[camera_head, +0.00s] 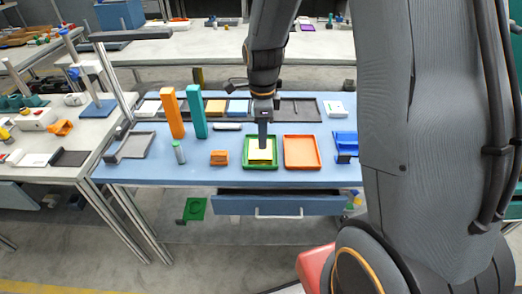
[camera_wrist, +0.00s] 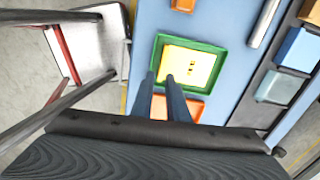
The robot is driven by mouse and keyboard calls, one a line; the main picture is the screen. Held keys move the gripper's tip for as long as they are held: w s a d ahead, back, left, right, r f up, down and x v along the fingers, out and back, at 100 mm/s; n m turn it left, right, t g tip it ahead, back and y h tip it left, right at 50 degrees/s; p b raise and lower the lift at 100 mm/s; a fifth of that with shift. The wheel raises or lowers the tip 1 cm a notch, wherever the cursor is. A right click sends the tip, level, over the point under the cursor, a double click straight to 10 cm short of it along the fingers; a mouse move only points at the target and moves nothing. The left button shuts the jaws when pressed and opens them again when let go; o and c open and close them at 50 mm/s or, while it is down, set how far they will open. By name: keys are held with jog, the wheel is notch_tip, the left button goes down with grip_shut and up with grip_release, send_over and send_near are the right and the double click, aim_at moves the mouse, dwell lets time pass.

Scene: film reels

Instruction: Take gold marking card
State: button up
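A yellow card or pad (camera_head: 262,151) lies in a green tray (camera_head: 247,164) near the table's front edge. In the wrist view the yellow card (camera_wrist: 195,66) shows small dark marks, and the green tray (camera_wrist: 217,50) surrounds it. My gripper (camera_head: 263,145) points down over the card. In the wrist view my gripper (camera_wrist: 160,76) has its two fingers a little apart with nothing visible between them. The fingertips overlap the card's near edge; I cannot tell whether they touch it. Another gold-coloured card (camera_head: 215,106) lies in the dark rack at the back.
An orange tray (camera_head: 302,152) stands right of the green one. An orange block (camera_head: 219,157) is to the left. Tall orange (camera_head: 172,112) and teal (camera_head: 196,112) blocks stand further left. A blue holder (camera_head: 345,147) is at right. A blue drawer (camera_head: 262,204) sits below.

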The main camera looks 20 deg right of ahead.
aim_at(261, 158)
jog(key=shift+w+f+m, duration=0.15)
jog(key=shift+f+m, duration=0.15)
jog(key=shift+f, duration=0.05)
jog(key=shift+w+f+p, duration=0.15)
jog(key=shift+f+p, duration=1.2)
jog(key=shift+f, duration=2.25)
grip_shut()
notch_tip(261, 158, up, 10)
jog(key=b, duration=0.2)
jog(key=shift+c, duration=1.3)
grip_release()
jog(key=shift+r, duration=0.15)
grip_shut()
